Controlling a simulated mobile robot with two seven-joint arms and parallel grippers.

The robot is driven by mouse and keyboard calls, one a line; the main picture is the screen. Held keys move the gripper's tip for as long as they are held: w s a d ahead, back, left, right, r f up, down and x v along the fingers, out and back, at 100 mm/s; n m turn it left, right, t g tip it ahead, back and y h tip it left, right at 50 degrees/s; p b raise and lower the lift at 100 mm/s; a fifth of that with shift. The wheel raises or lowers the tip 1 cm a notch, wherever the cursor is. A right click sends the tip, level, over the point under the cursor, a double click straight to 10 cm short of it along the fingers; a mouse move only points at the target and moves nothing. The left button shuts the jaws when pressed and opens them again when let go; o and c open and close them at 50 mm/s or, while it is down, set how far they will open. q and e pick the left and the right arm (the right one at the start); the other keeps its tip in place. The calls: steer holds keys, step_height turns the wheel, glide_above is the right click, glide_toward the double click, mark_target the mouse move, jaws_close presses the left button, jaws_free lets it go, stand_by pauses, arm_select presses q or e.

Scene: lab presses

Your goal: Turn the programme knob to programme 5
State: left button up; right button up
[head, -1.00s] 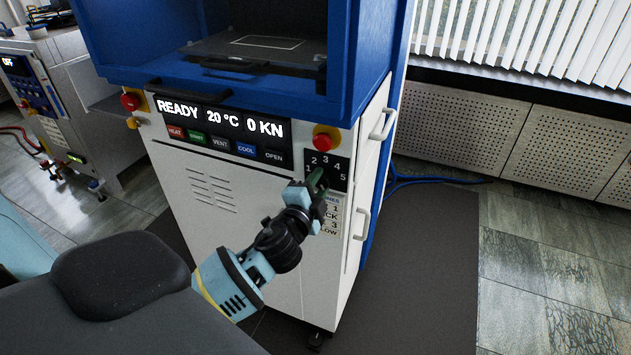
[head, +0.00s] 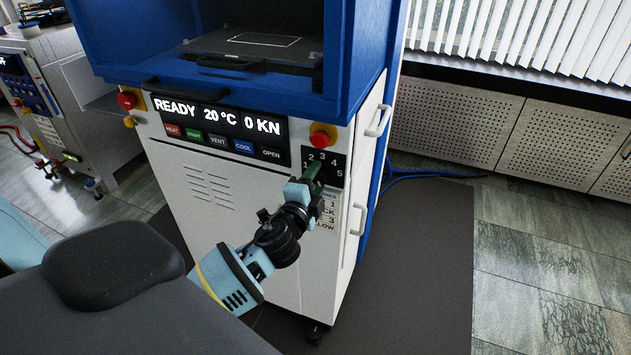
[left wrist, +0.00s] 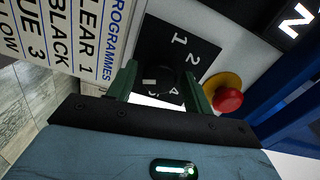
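The programme dial plate (head: 335,162) is black with white numerals 1 to 5, on the right of the press front below a red button. My left gripper (head: 315,178) is in front of the plate's lower middle and hides the knob in the head view. In the left wrist view, the green fingers (left wrist: 163,88) stand apart, one on either side of the dark knob area (left wrist: 160,78). A small white mark shows there. I cannot tell whether the fingers touch the knob or where it points. My right gripper is out of view.
The red emergency button (head: 322,136) on a yellow base sits just above the dial and close to the fingers in the wrist view (left wrist: 228,98). A printed programme list (head: 328,212) is below. The display (head: 218,118) reads READY, 20 °C, 0 KN. Door handles (head: 377,121) stick out at right.

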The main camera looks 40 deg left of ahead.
arm_select(q)
steer(key=shift+o, duration=0.5)
steer(key=v, duration=0.7)
steer(key=shift+s+b, duration=0.3)
steer(key=shift+s, duration=0.1)
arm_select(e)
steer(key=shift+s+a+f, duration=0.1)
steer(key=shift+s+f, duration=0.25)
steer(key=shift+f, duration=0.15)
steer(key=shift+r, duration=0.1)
